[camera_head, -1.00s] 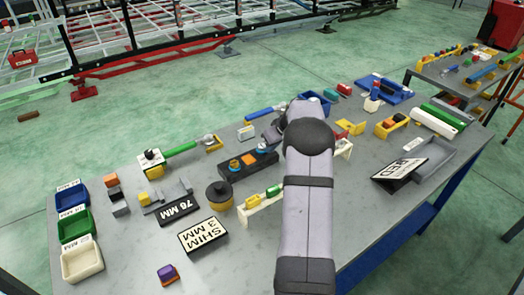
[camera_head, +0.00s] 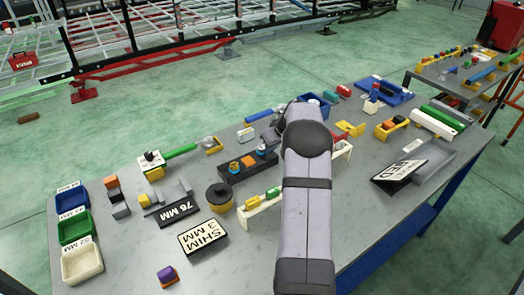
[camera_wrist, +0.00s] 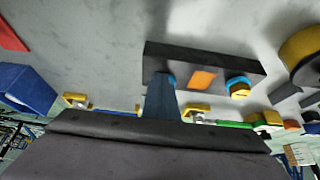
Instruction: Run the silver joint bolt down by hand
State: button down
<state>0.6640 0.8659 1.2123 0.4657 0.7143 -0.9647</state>
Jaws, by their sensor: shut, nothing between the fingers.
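A dark block (camera_head: 234,173) lies on the table, carrying orange and blue fittings; it also shows in the wrist view (camera_wrist: 205,62). On it the wrist view shows an orange square piece (camera_wrist: 202,79) and a blue ring with an orange-yellow top (camera_wrist: 238,86). Another blue ring (camera_wrist: 170,76) is partly hidden behind my gripper (camera_wrist: 162,80). My gripper is shut and empty, with its tip at that end of the block; I cannot tell whether it touches. In the head view my arm hides part of this area. I cannot make out the silver joint bolt for certain.
A green-handled tool (camera_head: 181,151) lies by a yellow bracket (camera_head: 214,146). A white stand (camera_head: 246,213) and a round black-and-yellow part (camera_head: 219,197) are near the block. A blue bin (camera_head: 314,106) is behind my arm.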

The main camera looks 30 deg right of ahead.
jog(key=shift+a+b, duration=0.95)
jog(key=shift+b, duration=0.6)
jog(key=shift+w+a+r+b, duration=0.15)
jog(key=shift+a+b, duration=0.15)
dwell(0.4)
jog(key=shift+b, duration=0.35)
jog(key=shift+s+a, duration=0.1)
jog(key=shift+s, duration=0.35)
notch_tip(320, 180, up, 6)
jog(key=p, duration=0.4)
